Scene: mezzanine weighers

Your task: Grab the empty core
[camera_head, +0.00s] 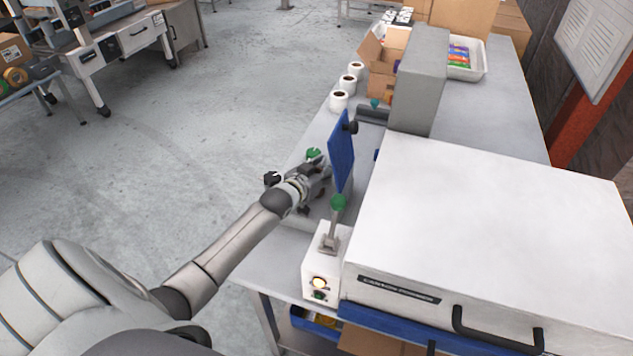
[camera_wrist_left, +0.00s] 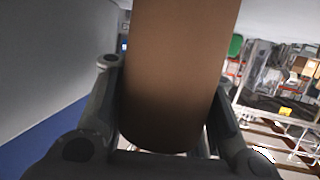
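A plain brown cylinder, which looks like the empty core (camera_wrist_left: 178,70), fills the middle of the left wrist view and runs out of the top edge. My left gripper (camera_head: 320,172) is at the bench's left side, beside the upright blue panel (camera_head: 341,152). In the left wrist view its two fingers stand on either side of the core, very close to its sides. I cannot tell whether both fingers press on it. The core cannot be made out in the head view, where the gripper and panel crowd that spot. My right gripper is not in view.
A large white machine cover (camera_head: 490,215) takes up the bench's right front. A small white control box (camera_head: 320,268) with a lit button and a green-knobbed lever stands close by. Several white rolls (camera_head: 339,101) and an open carton (camera_head: 380,75) sit farther back.

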